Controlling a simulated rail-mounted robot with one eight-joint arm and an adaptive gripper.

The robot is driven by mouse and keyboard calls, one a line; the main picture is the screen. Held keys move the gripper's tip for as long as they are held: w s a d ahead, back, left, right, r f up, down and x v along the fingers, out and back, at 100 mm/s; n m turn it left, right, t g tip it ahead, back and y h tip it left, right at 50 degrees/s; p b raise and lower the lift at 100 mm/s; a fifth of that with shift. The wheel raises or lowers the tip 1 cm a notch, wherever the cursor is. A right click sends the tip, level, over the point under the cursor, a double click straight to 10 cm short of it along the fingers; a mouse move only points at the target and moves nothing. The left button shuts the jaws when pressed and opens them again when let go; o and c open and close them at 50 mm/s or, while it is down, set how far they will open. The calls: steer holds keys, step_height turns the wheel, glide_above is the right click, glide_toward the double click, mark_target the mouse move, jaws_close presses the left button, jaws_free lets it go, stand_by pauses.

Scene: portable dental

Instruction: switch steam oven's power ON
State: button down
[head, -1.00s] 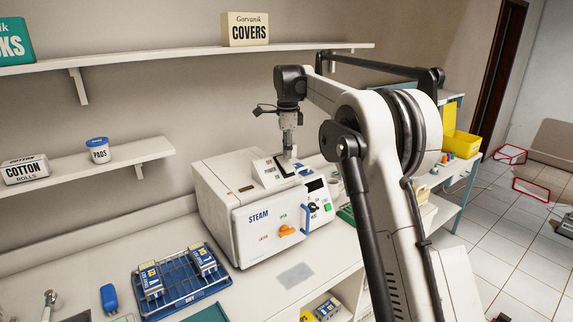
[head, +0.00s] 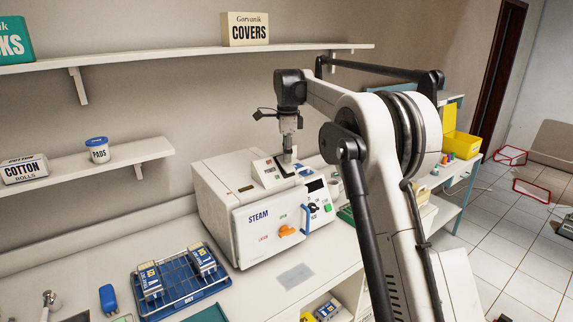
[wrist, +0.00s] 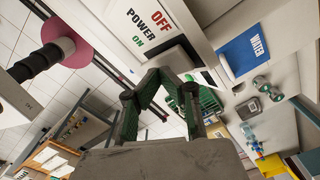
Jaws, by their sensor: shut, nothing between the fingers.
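The white steam oven (head: 258,240) stands on the counter with "STEAM" on its front and an orange latch (head: 287,231). A sloped panel sits on its top. My gripper (head: 288,158) points down at this panel, its tips close above or at it; contact cannot be told. In the wrist view the panel's POWER label (wrist: 145,22) shows a red OFF and a green ON. My gripper's fingers (wrist: 163,72) converge there, shut and empty, just beside the label.
A blue rack (head: 180,285) with boxes stands on the counter left of the oven. Shelves above hold a COVERS box (head: 245,30) and a PADS tub (head: 97,150). A blue WATER label (wrist: 245,50) lies right of the fingers in the wrist view. The counter before the oven is mostly clear.

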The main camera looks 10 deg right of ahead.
mark_target(287, 165)
steer(key=shift+f, duration=0.5)
stand_by(0.3)
steer(key=shift+r+p, duration=1.95)
steer(key=shift+r, duration=1.6)
